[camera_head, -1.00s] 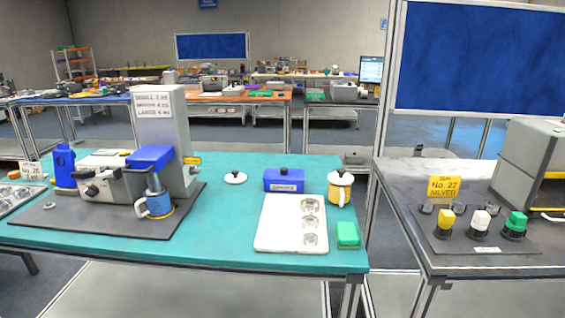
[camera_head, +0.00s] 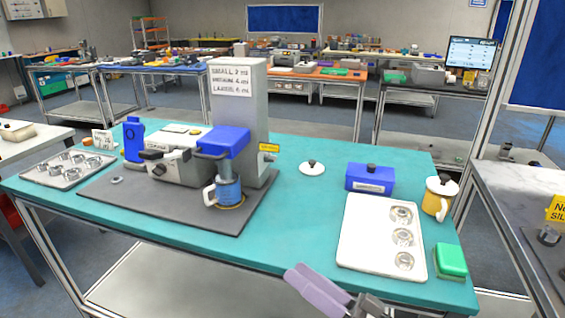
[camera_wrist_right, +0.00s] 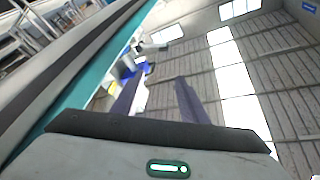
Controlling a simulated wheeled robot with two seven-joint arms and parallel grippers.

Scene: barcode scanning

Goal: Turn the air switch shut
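The grey dispensing machine (camera_head: 240,110) stands on the teal table, left of centre in the head view. A small yellow label (camera_head: 269,148) is on the right side of its column, with a small metal knob (camera_head: 270,158) just below it. I cannot tell for sure that this knob is the air switch, nor its setting. My right gripper (camera_head: 322,292) is low at the table's front edge, in front of the white tray and well apart from the machine. In the right wrist view its two fingers (camera_wrist_right: 155,95) stand apart with nothing between them. My left gripper is not in view.
To the right are a white tray (camera_head: 365,248) with metal cups, a blue box (camera_head: 370,178), a yellow mug (camera_head: 437,198) and a green block (camera_head: 450,262). Bare teal surface (camera_head: 295,225) lies between machine and tray.

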